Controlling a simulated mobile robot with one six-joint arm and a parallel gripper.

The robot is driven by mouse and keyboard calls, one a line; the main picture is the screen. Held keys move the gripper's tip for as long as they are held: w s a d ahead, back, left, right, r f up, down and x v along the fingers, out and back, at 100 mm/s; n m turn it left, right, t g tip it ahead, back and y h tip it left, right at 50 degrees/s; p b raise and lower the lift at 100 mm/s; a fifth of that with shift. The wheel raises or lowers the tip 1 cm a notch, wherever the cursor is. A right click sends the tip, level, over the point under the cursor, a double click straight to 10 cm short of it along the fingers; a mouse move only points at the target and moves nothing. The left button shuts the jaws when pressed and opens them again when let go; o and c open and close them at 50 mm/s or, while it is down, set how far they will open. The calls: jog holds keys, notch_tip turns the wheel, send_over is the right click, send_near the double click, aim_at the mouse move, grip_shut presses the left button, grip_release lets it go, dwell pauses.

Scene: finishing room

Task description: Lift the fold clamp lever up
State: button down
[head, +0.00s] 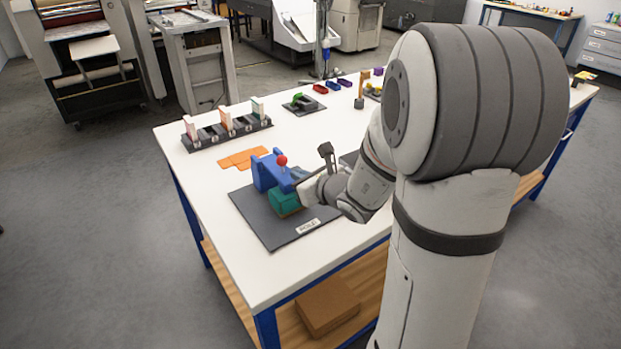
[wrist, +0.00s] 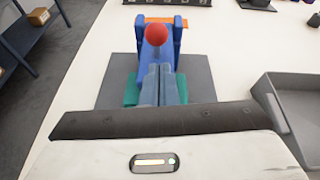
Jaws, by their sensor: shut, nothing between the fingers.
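The fold clamp (head: 266,174) is a blue frame with a teal block (head: 284,202) on a dark base plate (head: 262,222). Its lever carries a red ball knob (head: 282,160), which stands near the top of the frame. In the wrist view the knob (wrist: 156,34) is straight ahead, above and beyond the fingertips. My gripper (wrist: 158,68) is shut and empty, its fingers side by side over the teal block and pointing at the clamp. In the head view my gripper (head: 297,174) is just right of the knob. I cannot tell if it touches the lever.
Orange sheets (head: 242,158) lie behind the clamp, and a rack with upright cards (head: 227,128) stands farther back. A grey tray (wrist: 292,104) lies to the right in the wrist view. The white tabletop (head: 190,175) is clear left of the clamp.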

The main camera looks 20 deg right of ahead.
aim_at(285, 170)
jog(key=shift+x, duration=1.75)
